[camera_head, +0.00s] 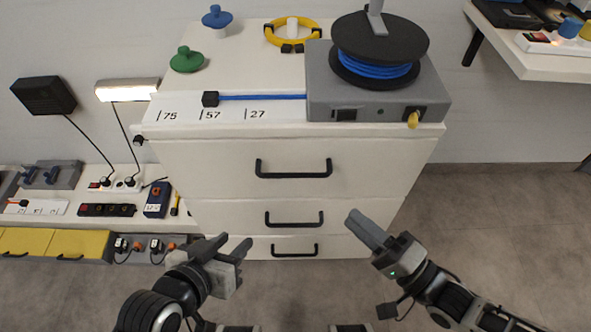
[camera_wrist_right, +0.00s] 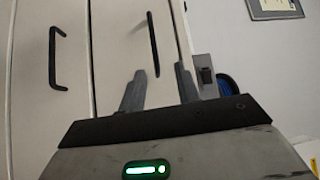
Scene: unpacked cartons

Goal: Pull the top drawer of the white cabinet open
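The white cabinet (camera_head: 220,165) stands in front of me with its drawers shut. The top drawer (camera_head: 385,165) is flush, with a black bar handle (camera_head: 293,175) at its middle. In the right wrist view that handle (camera_wrist_right: 153,45) lies beyond the fingertips, untouched. My right gripper (camera_head: 367,228) is low and right of the handle in the head view; its two fingers show spread and empty in the wrist view (camera_wrist_right: 160,85). My left gripper (camera_head: 225,246) is open and empty, low and left of the handles.
Two lower drawers have black handles (camera_head: 294,218). On the cabinet top are a grey box (camera_head: 320,85) with a cable reel (camera_head: 380,38), a yellow ring (camera_head: 292,44) and green and blue knobs. A low bench (camera_head: 70,222) with sockets stands left. Floor at right is clear.

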